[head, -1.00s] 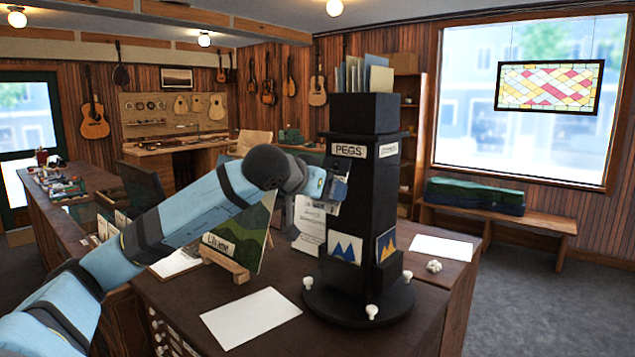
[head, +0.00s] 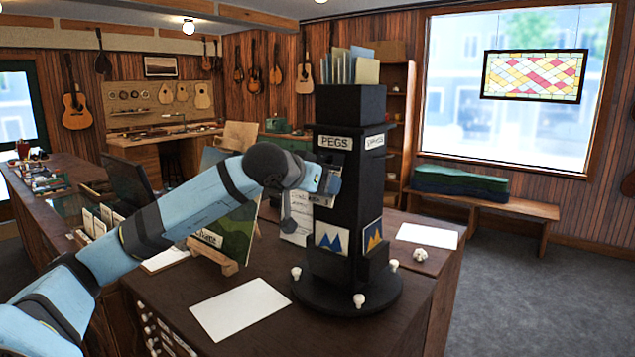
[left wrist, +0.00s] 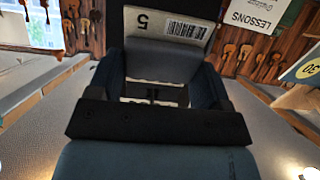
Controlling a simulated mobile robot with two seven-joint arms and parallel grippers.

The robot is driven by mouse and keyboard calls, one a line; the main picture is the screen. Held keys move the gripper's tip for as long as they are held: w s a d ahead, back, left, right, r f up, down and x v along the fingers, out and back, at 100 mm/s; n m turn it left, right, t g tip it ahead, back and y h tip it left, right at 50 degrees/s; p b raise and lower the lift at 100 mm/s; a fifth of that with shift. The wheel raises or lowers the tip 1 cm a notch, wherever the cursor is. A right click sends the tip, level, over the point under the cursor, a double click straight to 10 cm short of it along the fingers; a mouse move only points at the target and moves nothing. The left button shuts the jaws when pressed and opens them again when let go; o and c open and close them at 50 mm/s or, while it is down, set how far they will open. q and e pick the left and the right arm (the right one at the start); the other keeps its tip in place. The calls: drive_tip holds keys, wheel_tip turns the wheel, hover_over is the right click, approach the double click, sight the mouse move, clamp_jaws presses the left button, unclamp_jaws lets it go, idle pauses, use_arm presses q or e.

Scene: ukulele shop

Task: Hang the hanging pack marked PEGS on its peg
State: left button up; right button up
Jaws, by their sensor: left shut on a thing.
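A tall black display stand (head: 348,105) stands on the counter, with a white PEGS sign (head: 335,142) high on its front face. My left gripper (head: 332,183) is at that face, just below the sign. In the left wrist view, the gripper (left wrist: 154,92) is shut on a dark pack (left wrist: 150,18) with a white barcode label marked 5. The pack's own name does not show, and in the head view the gripper mostly hides it. The peg under the sign is hidden, so I cannot tell whether the pack touches it. My right gripper is out of view.
White sheets (head: 240,307) lie on the counter (head: 190,287).

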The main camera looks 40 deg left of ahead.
use_arm(q)
drive_tip(key=o, duration=1)
drive_tip(key=shift+s, duration=0.1)
drive_tip(key=shift+b+v, duration=4.05)
drive_tip(key=shift+v, duration=2.8)
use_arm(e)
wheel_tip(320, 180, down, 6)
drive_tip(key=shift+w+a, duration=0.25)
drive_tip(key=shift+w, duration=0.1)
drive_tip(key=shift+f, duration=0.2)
